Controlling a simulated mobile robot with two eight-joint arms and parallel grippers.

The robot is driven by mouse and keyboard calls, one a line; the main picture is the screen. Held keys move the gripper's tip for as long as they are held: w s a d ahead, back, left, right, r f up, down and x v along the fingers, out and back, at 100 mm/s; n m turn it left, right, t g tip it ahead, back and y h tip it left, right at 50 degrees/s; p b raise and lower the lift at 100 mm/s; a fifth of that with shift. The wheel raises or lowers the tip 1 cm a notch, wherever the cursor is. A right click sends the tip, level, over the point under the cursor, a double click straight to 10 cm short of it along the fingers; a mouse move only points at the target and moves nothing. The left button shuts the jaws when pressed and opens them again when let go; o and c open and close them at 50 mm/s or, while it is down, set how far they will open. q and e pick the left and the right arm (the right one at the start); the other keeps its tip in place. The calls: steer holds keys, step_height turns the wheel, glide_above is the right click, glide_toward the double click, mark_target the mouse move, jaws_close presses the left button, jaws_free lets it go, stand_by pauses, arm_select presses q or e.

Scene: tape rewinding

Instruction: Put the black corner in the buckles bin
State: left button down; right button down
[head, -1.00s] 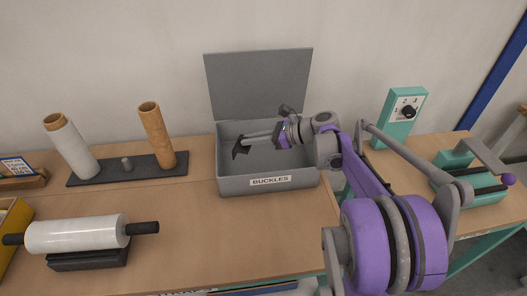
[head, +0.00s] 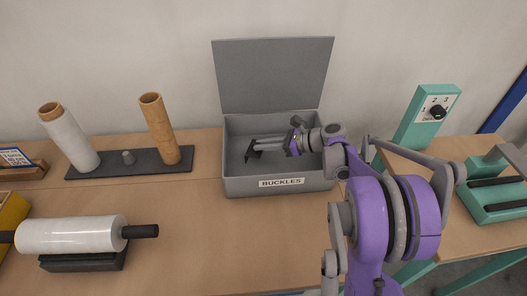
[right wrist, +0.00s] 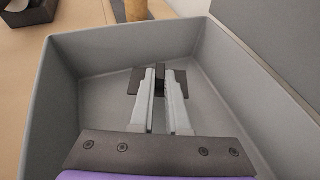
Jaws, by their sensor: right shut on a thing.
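The grey buckles bin (head: 233,184) stands on the table with its lid up and a "BUCKLES" label on its front. It also shows in the right wrist view (right wrist: 75,62). My right gripper (head: 258,148) reaches into the bin from the right. It is shut on the black corner (head: 252,155), which sits at the fingertips inside the bin's walls. In the right wrist view the black corner (right wrist: 136,80) shows on both sides of the fingertips (right wrist: 161,82), over the bin floor. I cannot tell whether it touches the floor. My left gripper is not in view.
A dark base (head: 110,166) with a white roll (head: 73,141) and a brown tube (head: 160,130) stands left of the bin. A film roll (head: 70,234) lies at front left. A teal dial box (head: 425,118) and a teal device (head: 492,195) are at right.

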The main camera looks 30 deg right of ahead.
steer(key=shift+f, duration=1.25)
steer(key=shift+f+b, duration=0.2)
steer(key=shift+b, duration=0.1)
steer(key=c, duration=0.9)
jaws_free()
steer(key=shift+r, duration=0.2)
steer(key=shift+s+d+r, duration=0.15)
steer(key=shift+d, duration=0.05)
steer(key=p+v, duration=0.1)
steer(key=v, duration=1)
steer(key=shift+s+d+p, duration=0.2)
steer(key=shift+p, duration=0.15)
